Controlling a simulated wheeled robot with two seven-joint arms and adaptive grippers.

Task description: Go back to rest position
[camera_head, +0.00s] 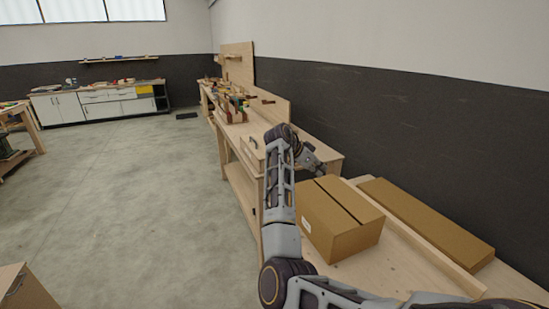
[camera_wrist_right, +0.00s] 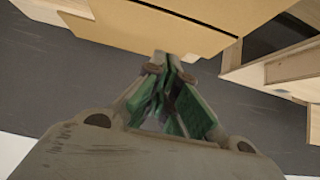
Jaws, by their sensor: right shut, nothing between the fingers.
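My right arm reaches up and forward over the workbench edge in the head view. Its gripper (camera_head: 312,163) is at the far end of the arm, just behind the closed cardboard box (camera_head: 340,218). In the right wrist view the gripper fingers (camera_wrist_right: 169,62) have green pads and are shut with nothing between them. The cardboard box (camera_wrist_right: 160,30) fills the top of that view, close to the fingertips. I cannot tell whether they touch. My left gripper is not in view.
The wooden workbench (camera_head: 385,276) runs along the dark wall. A long flat cardboard box (camera_head: 430,225) lies behind a wooden rail. Tools (camera_head: 235,107) crowd the bench farther back. The grey floor (camera_head: 130,200) is mostly open.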

